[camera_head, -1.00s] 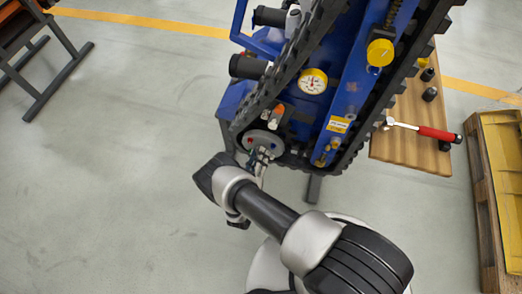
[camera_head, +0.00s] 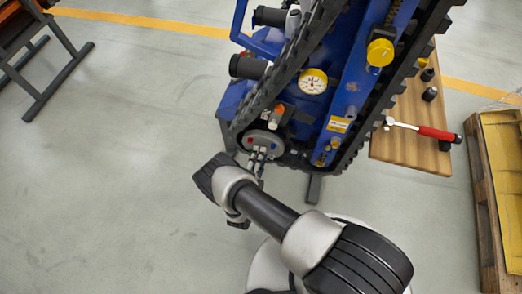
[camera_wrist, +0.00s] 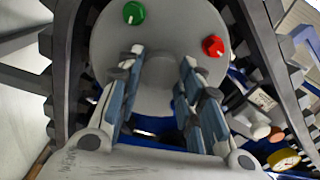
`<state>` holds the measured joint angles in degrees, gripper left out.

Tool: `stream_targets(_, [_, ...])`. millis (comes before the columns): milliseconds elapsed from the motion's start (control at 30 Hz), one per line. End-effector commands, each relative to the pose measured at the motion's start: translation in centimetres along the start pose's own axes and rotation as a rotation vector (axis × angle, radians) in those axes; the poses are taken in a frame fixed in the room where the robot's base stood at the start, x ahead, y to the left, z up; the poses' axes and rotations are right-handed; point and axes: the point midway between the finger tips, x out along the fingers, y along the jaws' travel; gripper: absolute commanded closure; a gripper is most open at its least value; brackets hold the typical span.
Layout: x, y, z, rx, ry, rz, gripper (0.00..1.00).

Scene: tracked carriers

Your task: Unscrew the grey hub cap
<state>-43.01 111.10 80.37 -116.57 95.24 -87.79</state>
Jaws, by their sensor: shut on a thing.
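The grey hub cap (camera_wrist: 160,75) is at the middle of a grey round hub face, which carries a green knob (camera_wrist: 134,13) and a red knob (camera_wrist: 213,46). My gripper (camera_wrist: 159,68) is shut on the cap, one finger on each side of it. In the head view my gripper (camera_head: 258,156) reaches up to the lower part of the hub face (camera_head: 263,138) at the lower end of the track. There the fingers hide the cap. I cannot tell how far the cap is turned.
The black track (camera_head: 292,75) curves closely around the hub on the blue carrier (camera_head: 350,85). A pressure gauge (camera_head: 313,81) sits above. A wooden board (camera_head: 410,150) with a red-handled hammer (camera_head: 432,132) is at the right, beside a pallet (camera_head: 487,215).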

Motion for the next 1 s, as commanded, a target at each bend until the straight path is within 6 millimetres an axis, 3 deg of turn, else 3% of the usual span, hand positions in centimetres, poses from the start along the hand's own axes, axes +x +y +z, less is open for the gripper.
stream_targets(533, [0.04, -0.03, -0.01, -0.759, 0.001, 0.000, 0.83])
stream_targets(867, [0.05, -0.04, -0.01, -0.841, 0.002, 0.000, 0.83])
stream_targets(900, [0.05, -0.04, -0.01, -0.840, 0.002, 0.000, 0.65])
stream_targets(1000, [0.04, -0.04, -0.01, -0.840, 0.002, 0.000, 0.58])
